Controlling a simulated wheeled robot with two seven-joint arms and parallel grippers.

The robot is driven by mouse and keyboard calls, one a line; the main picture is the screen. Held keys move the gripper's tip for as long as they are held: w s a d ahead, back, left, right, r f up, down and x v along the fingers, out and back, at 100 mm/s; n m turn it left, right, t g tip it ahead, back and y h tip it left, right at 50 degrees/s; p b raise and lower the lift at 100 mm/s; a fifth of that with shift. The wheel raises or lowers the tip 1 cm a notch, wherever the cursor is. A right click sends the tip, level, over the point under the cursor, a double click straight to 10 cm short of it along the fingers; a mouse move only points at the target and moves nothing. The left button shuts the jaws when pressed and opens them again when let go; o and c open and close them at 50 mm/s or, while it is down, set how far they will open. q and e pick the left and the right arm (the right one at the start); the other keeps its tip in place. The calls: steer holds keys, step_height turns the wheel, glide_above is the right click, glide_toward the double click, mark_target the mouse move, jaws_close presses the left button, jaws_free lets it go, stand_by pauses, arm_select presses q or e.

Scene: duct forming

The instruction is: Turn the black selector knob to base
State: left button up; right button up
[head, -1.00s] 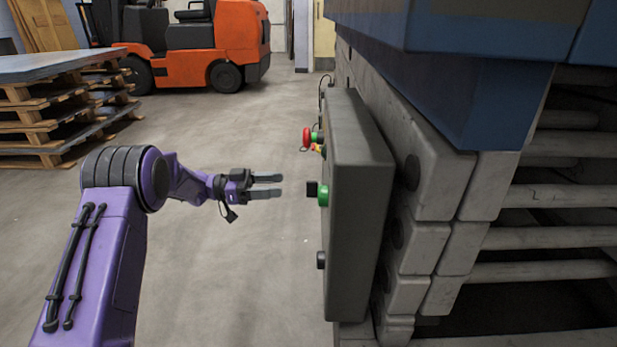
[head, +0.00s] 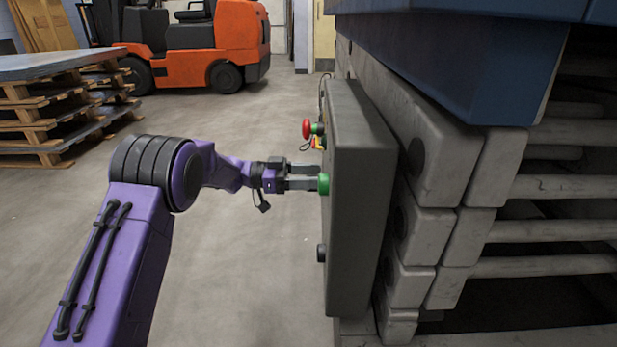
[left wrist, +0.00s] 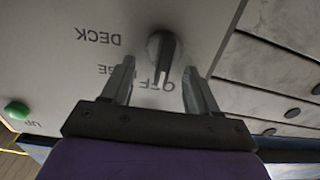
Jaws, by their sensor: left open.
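The dark selector knob (left wrist: 162,48) shows in the left wrist view on a pale panel face, its ridge pointing down the picture toward the OFF label. The labels read upside down: DECK (left wrist: 98,36), OFF (left wrist: 152,80), and one partly hidden by a finger, ending in SE. My left gripper (left wrist: 159,66) is open, its fingertips on either side of the knob's lower part. I cannot tell whether they touch it. In the head view my left gripper (head: 304,177) reaches the control box (head: 352,200), and its fingers hide the knob there. My right gripper is not in view.
On the box a green button (head: 323,184) lies close to my fingers, a red mushroom button (head: 307,129) above and a black button (head: 321,253) below. Grey machine blocks (head: 440,170) stand right of the box. Open floor lies left, with pallets (head: 50,115) and an orange forklift (head: 205,50) behind.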

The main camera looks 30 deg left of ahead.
arm_select(q)
jaws_close()
steer(key=shift+s, duration=0.1)
steer(key=shift+f, duration=0.2)
steer(key=shift+s, duration=0.1)
steer(key=shift+s+d+f+m+b, duration=0.1)
steer(key=shift+s+m, duration=0.15)
steer(key=shift+m, duration=1.2)
steer(key=shift+s+d+f+m+b, duration=0.15)
steer(key=shift+s+m, duration=0.15)
steer(key=shift+m, duration=1.2)
steer(key=shift+s+d+m+b, duration=0.1)
steer(key=shift+s+m, duration=0.15)
steer(key=shift+m, duration=1.2)
steer(key=shift+r, duration=0.1)
